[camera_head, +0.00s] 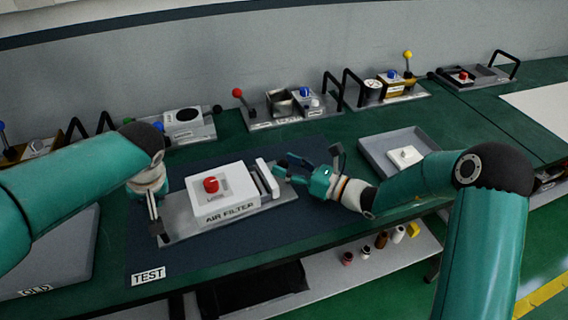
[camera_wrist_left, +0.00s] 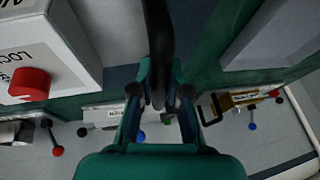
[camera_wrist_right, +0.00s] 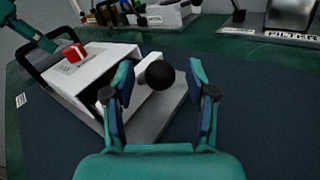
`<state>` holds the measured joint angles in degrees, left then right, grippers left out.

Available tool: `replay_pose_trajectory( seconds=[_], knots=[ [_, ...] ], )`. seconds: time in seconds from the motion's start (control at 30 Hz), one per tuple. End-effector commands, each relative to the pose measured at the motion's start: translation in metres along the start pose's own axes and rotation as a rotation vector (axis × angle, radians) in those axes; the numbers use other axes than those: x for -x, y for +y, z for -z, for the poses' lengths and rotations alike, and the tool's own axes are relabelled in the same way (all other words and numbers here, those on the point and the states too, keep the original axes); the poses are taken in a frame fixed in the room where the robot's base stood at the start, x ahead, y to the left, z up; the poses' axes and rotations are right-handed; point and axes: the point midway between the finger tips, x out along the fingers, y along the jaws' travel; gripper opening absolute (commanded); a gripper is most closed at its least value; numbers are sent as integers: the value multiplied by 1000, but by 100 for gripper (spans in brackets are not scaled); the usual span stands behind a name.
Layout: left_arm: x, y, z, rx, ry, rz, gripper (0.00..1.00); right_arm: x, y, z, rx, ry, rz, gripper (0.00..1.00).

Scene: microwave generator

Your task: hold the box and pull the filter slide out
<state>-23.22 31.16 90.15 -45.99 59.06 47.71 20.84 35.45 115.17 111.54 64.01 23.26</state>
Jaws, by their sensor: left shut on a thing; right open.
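The white air filter box (camera_head: 227,204) has a red knob (camera_head: 211,184) on top and sits on a grey base plate (camera_head: 180,231) on the dark mat. My left gripper (camera_head: 156,222) is shut on a black handle (camera_wrist_left: 158,35) at the left end of the base. The filter slide's white front plate (camera_head: 267,178) stands at the box's right end, with a dark gap between it and the box. Its black ball knob (camera_wrist_right: 160,74) lies ahead, between the spread fingers of my right gripper (camera_wrist_right: 160,85) in its wrist view. My right gripper is open and touches nothing I can make out.
A grey tray (camera_head: 376,151) with a white part (camera_head: 405,156) stands to the right, behind my right arm. Several devices with handles and levers line the back of the green bench. A TEST label (camera_head: 148,276) is at the mat's front left.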

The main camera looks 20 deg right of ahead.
Motion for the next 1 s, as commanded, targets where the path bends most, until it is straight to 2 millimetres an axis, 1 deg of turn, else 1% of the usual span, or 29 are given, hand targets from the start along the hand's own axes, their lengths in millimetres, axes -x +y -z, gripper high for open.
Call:
replay_pose_trajectory(
  seconds=[0.03,0.17,0.43,0.47,0.7,0.8,1.0],
  knots=[
    [-3,0,-3,-3,-8,3,0,-5,1,1,-1,0,-2,57],
    [-3,0,-3,-3,-8,3,0,-12,0,0,-1,0,0,57],
    [-3,0,-2,-3,-8,3,0,-13,0,1,-1,0,0,57],
    [-3,0,-2,-3,-8,3,0,-13,0,1,-1,0,0,54],
    [-3,0,-2,-3,-8,3,0,-13,0,1,-1,0,1,14],
    [-3,0,-2,-3,-8,3,0,-12,-1,1,-1,1,2,0],
    [-3,0,-2,-3,-8,4,0,-12,-2,1,0,2,4,0]
  ],
)
